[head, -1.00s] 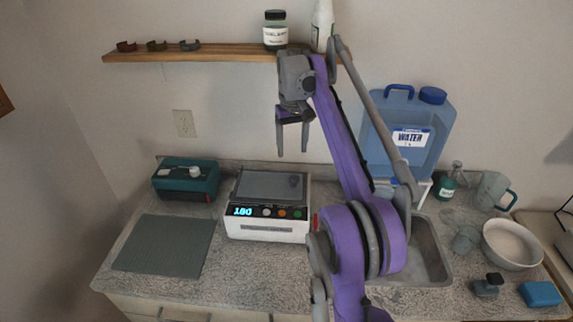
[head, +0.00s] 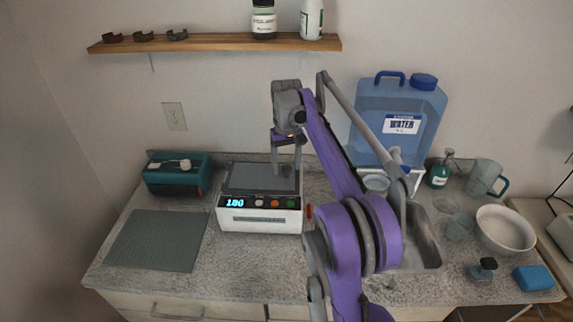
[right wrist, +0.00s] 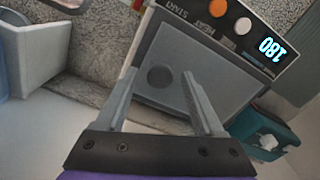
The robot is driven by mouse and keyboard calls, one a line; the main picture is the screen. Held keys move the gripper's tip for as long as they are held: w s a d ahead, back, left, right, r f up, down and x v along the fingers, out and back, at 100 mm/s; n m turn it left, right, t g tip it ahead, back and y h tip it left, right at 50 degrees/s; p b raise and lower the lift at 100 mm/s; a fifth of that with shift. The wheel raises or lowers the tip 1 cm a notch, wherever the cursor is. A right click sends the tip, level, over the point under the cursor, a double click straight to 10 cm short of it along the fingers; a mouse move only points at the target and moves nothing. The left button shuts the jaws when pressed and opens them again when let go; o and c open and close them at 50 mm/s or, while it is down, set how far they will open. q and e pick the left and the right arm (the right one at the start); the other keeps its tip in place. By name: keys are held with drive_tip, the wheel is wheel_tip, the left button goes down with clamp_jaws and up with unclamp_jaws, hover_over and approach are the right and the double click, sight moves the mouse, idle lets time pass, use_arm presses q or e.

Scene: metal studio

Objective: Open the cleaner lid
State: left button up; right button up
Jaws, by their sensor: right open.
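The cleaner (head: 260,218) is a white box with a dark front panel, a blue display reading 180 and coloured buttons. Its flat grey lid (head: 245,178) lies shut on top. In the right wrist view the lid (right wrist: 190,50) fills the middle, and a round dark spot (right wrist: 160,77) on it lies between my fingers. My right gripper (head: 286,172) points down over the right part of the lid, open and empty. It also shows in the right wrist view (right wrist: 160,74). I cannot tell whether the fingertips touch the lid. My left gripper is out of view.
A teal box (head: 178,177) and a grey mat (head: 157,240) are left of the cleaner. A sink (head: 425,240), blue water jug (head: 398,110) and white bowl (head: 505,236) are on the right. A wooden shelf (head: 215,43) hangs above. Counter in front is clear.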

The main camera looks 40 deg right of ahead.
clamp_jaws()
idle(0.3)
idle(1.1)
